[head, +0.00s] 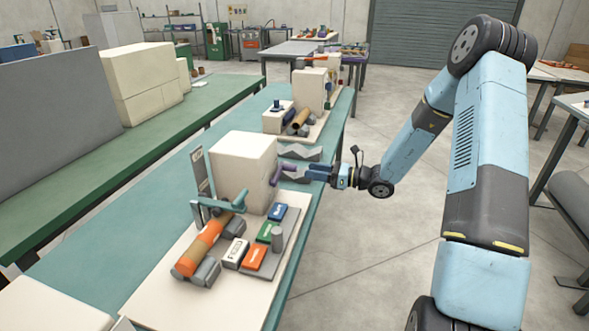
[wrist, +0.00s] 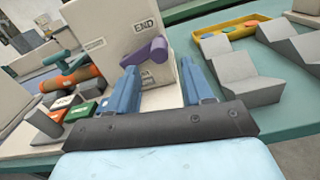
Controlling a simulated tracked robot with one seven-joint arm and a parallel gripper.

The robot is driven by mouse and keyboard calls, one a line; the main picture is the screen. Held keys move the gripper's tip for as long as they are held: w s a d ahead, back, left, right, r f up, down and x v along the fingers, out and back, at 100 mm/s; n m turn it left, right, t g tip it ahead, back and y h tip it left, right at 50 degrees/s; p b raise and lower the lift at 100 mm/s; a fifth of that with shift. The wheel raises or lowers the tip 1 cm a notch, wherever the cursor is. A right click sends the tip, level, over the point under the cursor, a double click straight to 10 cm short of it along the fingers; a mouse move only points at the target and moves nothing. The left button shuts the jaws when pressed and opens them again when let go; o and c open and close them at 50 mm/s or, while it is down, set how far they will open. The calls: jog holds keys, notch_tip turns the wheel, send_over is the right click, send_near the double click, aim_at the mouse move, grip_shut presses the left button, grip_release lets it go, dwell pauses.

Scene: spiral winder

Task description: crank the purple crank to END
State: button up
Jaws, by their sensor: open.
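The purple crank (wrist: 145,53) sticks out from the face of the cream winder box (wrist: 108,48), its arm slanting up to the right in the wrist view. The END label (wrist: 144,25) is on the box face above the crank. In the head view the crank (head: 277,175) shows at the right side of the winder box (head: 243,168). My gripper (wrist: 160,73) is open, its two blue fingers pointing at the box with the crank between and beyond their tips. I cannot tell whether a finger touches the crank. In the head view my gripper (head: 300,173) is beside the crank.
An orange roller (head: 205,243) and several coloured blocks (head: 265,240) lie on the cream board in front of the box. Grey notched blocks (wrist: 246,72) and a yellow tray (wrist: 228,36) stand to the right in the wrist view.

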aim_at(295, 168)
jog(key=x, duration=0.7)
jog(key=shift+c, duration=0.5)
grip_shut()
